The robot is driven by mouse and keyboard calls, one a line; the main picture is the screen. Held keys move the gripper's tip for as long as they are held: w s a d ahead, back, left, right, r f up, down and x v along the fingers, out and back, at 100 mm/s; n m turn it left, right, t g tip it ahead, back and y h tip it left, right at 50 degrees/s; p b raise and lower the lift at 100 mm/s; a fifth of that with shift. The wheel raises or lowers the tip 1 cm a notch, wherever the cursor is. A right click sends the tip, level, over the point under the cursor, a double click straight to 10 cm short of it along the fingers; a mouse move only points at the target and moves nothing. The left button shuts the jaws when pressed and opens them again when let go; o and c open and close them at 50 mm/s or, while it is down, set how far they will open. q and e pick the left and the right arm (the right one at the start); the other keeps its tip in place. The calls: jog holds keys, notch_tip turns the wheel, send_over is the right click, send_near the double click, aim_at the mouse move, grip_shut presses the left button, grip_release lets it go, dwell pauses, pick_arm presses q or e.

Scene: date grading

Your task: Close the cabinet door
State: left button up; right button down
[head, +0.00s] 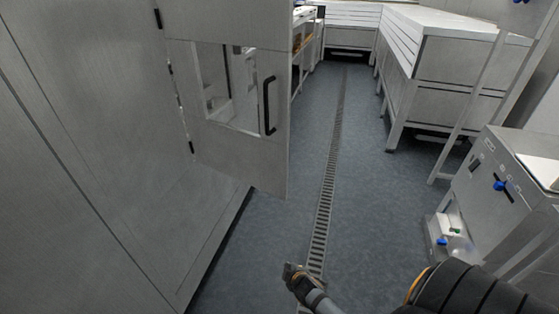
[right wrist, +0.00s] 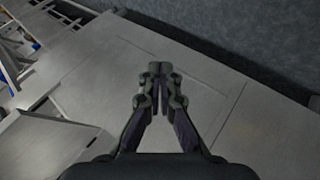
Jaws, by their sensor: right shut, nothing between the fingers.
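The cabinet door (head: 235,155) is a grey metal panel with a window and a black bar handle (head: 269,105). In the head view it stands open, swung out from the cabinet (head: 90,150) into the aisle, with black hinges on its left edge. My right gripper (head: 288,270) is low in the head view, to the right of the door and apart from it in the picture. In the right wrist view its fingertips (right wrist: 160,72) are together, with nothing held. My left gripper is not seen.
A floor drain (head: 325,205) runs along the blue-grey aisle, which is clear. A grey machine (head: 505,180) with blue knobs stands at right. White-topped benches (head: 455,60) stand behind it. The right wrist view shows grey panels whose identity I cannot tell.

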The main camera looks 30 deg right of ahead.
jog(key=w+r+n+t, duration=0.25)
jog(key=w+r, duration=0.35)
jog(key=r, duration=0.6)
notch_tip(320, 180, up, 18)
jog(key=n+t+h+b, duration=0.2)
jog(key=t, duration=0.2)
jog(key=n+t+h, duration=0.1)
jog(key=t+h, duration=0.1)
send_near(277, 141)
jog(key=s+a, duration=0.5)
jog(key=s, duration=0.1)
jog(key=p+x, duration=0.1)
jog(key=x, duration=0.3)
jog(key=d+p+x, duration=0.1)
jog(key=x, duration=0.3)
jog(key=p+x, duration=0.2)
jog(key=x, duration=0.2)
jog(key=shift+d, duration=0.5)
jog(key=shift+w+d, duration=0.1)
jog(key=shift+d, duration=0.4)
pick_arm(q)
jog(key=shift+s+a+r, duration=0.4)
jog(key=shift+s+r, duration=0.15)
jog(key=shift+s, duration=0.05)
pick_arm(e)
jog(key=shift+a, duration=0.1)
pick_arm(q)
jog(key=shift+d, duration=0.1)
pick_arm(e)
jog(key=shift+y, duration=0.3)
